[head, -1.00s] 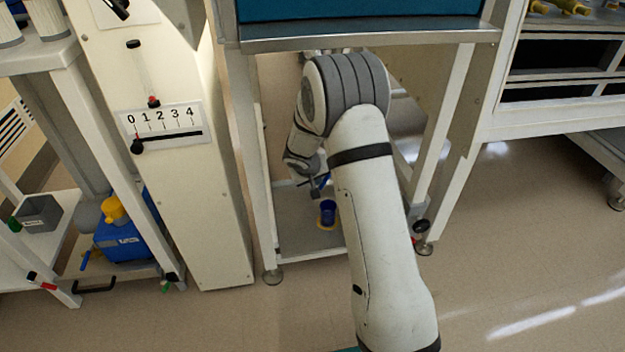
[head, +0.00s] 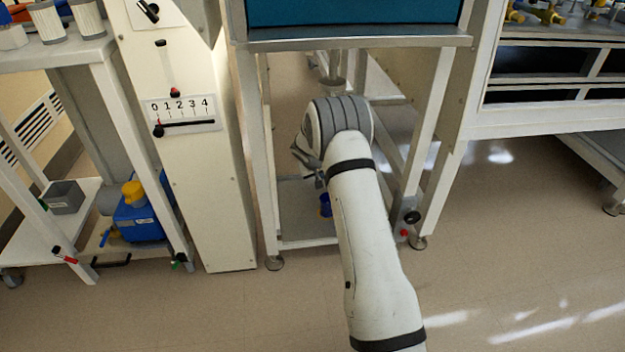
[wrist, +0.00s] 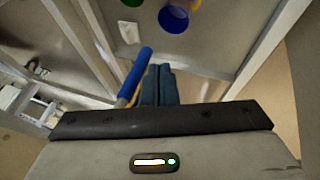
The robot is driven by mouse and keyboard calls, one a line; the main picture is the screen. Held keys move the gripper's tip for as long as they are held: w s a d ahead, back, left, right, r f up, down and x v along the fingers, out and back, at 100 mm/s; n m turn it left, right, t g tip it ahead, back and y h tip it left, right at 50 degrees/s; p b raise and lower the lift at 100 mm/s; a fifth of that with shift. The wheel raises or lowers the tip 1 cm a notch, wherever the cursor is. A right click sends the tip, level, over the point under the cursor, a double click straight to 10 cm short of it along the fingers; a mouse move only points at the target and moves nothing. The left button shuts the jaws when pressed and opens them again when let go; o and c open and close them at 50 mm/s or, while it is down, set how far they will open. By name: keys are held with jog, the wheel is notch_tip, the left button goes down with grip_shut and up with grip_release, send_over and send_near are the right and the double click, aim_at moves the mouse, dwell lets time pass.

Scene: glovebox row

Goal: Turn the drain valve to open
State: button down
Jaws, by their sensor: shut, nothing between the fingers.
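A blue lever handle (wrist: 137,75), which looks like the drain valve's, shows in the wrist view with a yellowish stem below it. My gripper (wrist: 160,70) is shut and empty just to the right of the handle. The fingers lie alongside it in the picture; I cannot tell whether they touch it. The valve body is hidden behind my gripper. In the head view my own arm covers the valve and most of my gripper.
A blue cup (head: 325,205) stands on the low shelf (head: 292,225) under the glovebox; the cup also shows in the wrist view (wrist: 174,16). Frame legs (head: 267,160) stand on both sides of my arm. A blue pump (head: 138,222) sits at left. Floor at right is clear.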

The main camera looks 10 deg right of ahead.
jog(key=shift+a, duration=0.15)
dwell(0.4)
jog(key=s+a+r, duration=0.3)
jog(key=a+r, duration=0.3)
jog(key=a, duration=0.1)
jog(key=shift+s+b, duration=0.25)
jog(key=shift+b, duration=0.05)
